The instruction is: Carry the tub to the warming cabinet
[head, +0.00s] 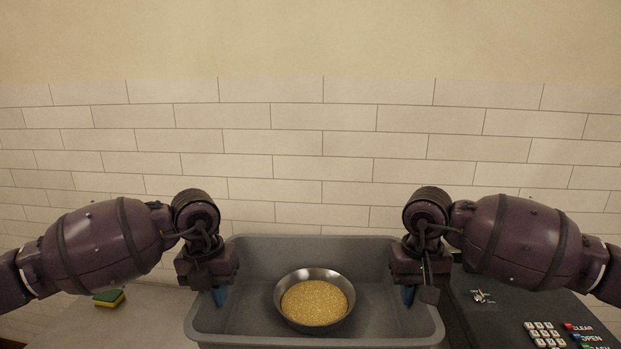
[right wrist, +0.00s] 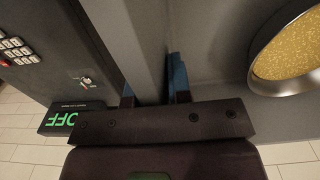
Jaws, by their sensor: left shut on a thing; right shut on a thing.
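The grey tub (head: 255,325) is in the lower middle of the head view, with a metal bowl (head: 281,306) of yellow grains inside it. My left gripper (head: 219,296) is shut on the tub's left wall. My right gripper (head: 408,295) is shut on its right wall. In the right wrist view, the blue fingertips of my right gripper (right wrist: 178,78) sit on either side of the tub wall (right wrist: 145,40), and the bowl (right wrist: 262,85) shows at the right. I cannot make out a warming cabinet in either view.
A pale counter (head: 60,318) at the left holds a green and yellow sponge (head: 109,298). At the right is a dark register (head: 500,312) with white keys (head: 545,335) and a small key switch (head: 482,296). Its green OFF display (right wrist: 62,120) shows in the wrist view. A tiled wall (head: 300,165) stands behind.

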